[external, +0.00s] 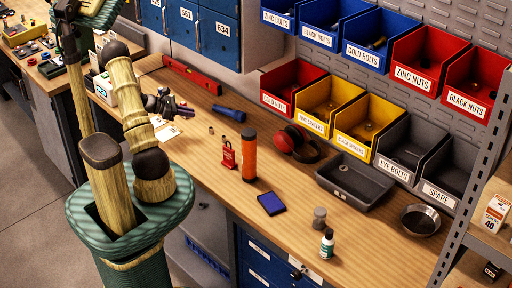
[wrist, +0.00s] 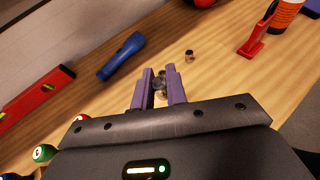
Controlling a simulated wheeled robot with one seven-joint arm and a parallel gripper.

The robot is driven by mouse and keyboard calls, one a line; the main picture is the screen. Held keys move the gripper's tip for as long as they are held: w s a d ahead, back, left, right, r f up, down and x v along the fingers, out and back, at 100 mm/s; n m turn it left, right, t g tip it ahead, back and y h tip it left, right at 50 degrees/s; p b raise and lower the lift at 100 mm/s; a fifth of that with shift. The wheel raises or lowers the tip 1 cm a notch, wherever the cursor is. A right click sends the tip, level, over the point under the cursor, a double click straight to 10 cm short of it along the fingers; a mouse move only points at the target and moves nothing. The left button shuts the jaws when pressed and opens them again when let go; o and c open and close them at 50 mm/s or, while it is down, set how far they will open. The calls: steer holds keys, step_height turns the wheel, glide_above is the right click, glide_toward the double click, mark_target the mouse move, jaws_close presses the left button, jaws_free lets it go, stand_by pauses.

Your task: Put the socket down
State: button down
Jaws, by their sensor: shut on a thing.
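My gripper (wrist: 160,88) has two purple fingers, shut on a small grey metal socket (wrist: 160,80) in the wrist view. The fingers partly hide the socket. In the external view my gripper (external: 184,108) is over the wooden bench (external: 215,175), left of a blue flashlight; the held socket is too small to make out there. Another small metal piece (wrist: 190,56), like a socket, stands on the bench just beyond the fingertips. I cannot tell whether the held socket touches the bench.
The blue flashlight (wrist: 121,56) and red level (wrist: 37,95) lie to the left. Numbered balls (wrist: 43,152) are near my wrist. Further right are a blue pad (external: 271,203) and grey tray (external: 354,180).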

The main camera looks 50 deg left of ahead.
steer(key=w+a+r+n+t+y, duration=0.1)
steer(key=a+r+n+y, duration=0.2)
steer(key=r, duration=0.4)
steer(key=w+a+r+n+t+y, duration=0.1)
steer(key=a+r+n+y, duration=0.1)
steer(key=r+n+y, duration=0.4)
steer(key=s+d+r+n+g+y, duration=0.3)
steer(key=s+r+n+y, duration=0.2)
steer(key=r, duration=0.7)
steer(key=shift+s+r+y, duration=0.4)
steer(key=shift+s+y, duration=0.5)
steer(key=shift+s, duration=0.35)
